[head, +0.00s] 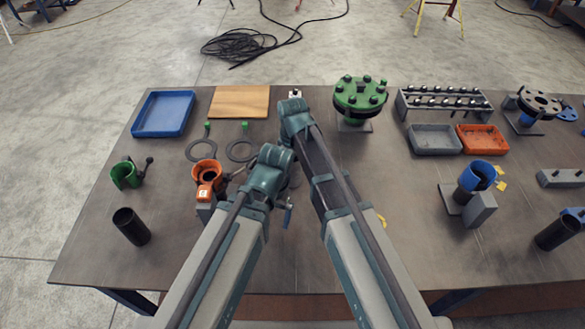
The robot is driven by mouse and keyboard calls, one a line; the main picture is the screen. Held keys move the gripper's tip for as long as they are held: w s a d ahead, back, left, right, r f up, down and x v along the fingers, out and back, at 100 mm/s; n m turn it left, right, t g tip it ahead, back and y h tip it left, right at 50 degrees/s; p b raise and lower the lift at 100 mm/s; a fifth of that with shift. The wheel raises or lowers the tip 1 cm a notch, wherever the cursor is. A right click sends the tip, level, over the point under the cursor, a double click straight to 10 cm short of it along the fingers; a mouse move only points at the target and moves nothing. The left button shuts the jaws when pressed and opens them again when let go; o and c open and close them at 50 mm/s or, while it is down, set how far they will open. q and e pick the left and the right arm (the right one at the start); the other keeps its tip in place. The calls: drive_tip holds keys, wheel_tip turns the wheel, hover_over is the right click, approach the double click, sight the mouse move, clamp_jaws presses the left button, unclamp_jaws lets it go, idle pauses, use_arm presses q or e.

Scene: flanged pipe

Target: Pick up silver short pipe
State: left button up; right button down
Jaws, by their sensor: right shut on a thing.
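My right arm reaches up the middle of the table, and its wrist bends down. My right gripper (294,172) is mostly hidden between its own forearm and my left wrist. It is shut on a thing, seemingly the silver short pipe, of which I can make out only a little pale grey. My left arm ends just left of it, above the table. The left gripper's fingers are hidden behind its own wrist.
An orange clamp (205,173) and two dark rings stand left of my arms, with a black pipe (131,227) nearer. A blue tray (164,114) and a wooden board (240,101) lie behind. A green flange (360,95) and grey and orange trays stand back right.

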wheel_tip(320, 180, up, 9)
drive_tip(key=p, duration=0.8)
drive_tip(key=shift+f, duration=0.1)
drive_tip(key=shift+f, duration=0.1)
